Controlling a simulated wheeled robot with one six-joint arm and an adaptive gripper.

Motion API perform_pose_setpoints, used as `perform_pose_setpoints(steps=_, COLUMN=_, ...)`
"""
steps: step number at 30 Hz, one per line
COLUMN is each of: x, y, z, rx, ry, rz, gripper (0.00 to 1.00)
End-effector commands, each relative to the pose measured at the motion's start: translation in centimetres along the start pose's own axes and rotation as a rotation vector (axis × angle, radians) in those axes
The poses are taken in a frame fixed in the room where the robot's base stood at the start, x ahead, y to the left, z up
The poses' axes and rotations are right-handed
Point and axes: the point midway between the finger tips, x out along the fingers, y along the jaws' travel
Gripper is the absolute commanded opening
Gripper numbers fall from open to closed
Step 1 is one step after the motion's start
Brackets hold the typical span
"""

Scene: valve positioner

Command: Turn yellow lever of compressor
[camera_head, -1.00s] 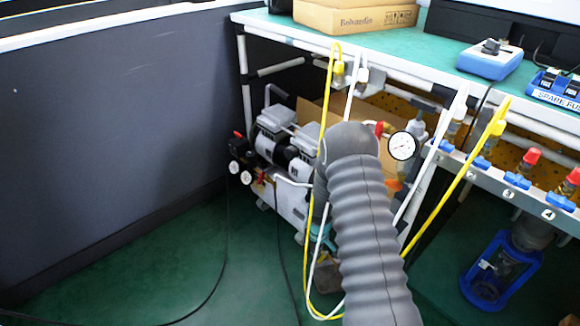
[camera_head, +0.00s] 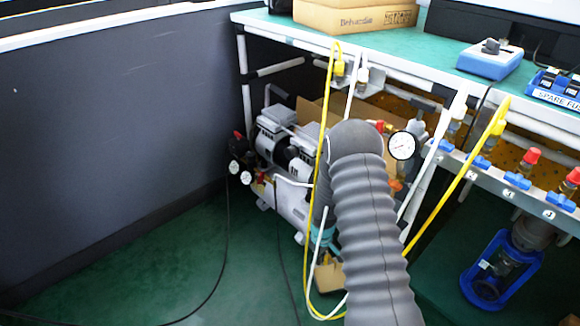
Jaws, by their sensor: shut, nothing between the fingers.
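The compressor (camera_head: 290,208) stands on the floor under the bench, with two grey-topped motor heads, a white tank and two small gauges (camera_head: 234,167) at its left. A small red and yellow fitting (camera_head: 260,177) shows near those gauges; I cannot tell whether it is the yellow lever. My arm, in a grey ribbed sleeve, rises from the bottom and bends down in front of the compressor's right end. A teal part of my wrist shows below the bend. My gripper's fingers cannot be made out, and the arm hides part of the compressor.
Yellow and white hoses (camera_head: 309,240) hang close to my arm. A pressure gauge (camera_head: 402,146) sits to its right. The green-topped bench (camera_head: 440,50) has white legs and a rail of blue valves (camera_head: 518,181). A grey panel (camera_head: 110,130) stands left; open green floor (camera_head: 180,250) lies before it.

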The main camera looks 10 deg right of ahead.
Motion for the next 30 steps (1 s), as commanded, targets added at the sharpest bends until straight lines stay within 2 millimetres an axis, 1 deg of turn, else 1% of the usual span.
perform_pose_setpoints(steps=9, x=0.0, y=0.2, z=1.0, rx=0.000, ry=0.001, rz=0.000, gripper=0.00)
perform_pose_setpoints(steps=20, x=0.0, y=0.2, z=1.1, rx=0.000, ry=0.000, rz=0.000, gripper=0.00)
perform_pose_setpoints(steps=30, x=0.0, y=0.8, z=2.1, rx=0.000, ry=0.001, rz=0.000, gripper=0.00)
